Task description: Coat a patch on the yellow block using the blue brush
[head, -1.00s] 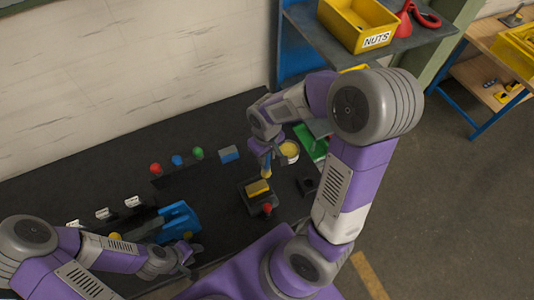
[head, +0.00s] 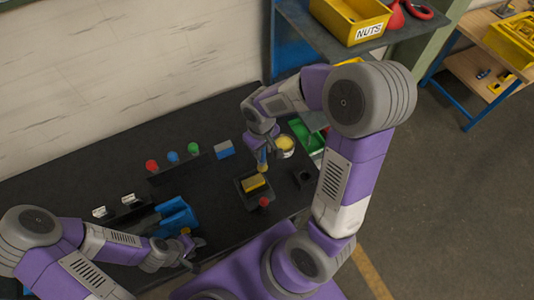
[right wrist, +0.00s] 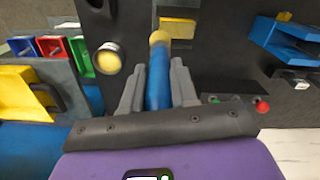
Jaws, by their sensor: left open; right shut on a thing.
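The yellow block (head: 255,184) sits in a dark holder (head: 243,201) on the black table; it also shows in the right wrist view (right wrist: 178,27). My right gripper (head: 263,145) is shut on the blue brush (right wrist: 158,82), its pale yellow tip pointing down beside the block's far side. In the right wrist view the tip overlaps the block's edge; I cannot tell whether they touch. A pot with pale yellow contents (head: 285,145) stands to the right of the brush. My left gripper (head: 192,247) is open and empty at the table's front edge. No coated patch can be made out.
A red knob (head: 264,202) stands near the holder. A blue fixture (head: 177,216) is close to my left gripper. Red, blue and green knobs (head: 173,157) and a blue-grey block (head: 224,149) lie farther back.

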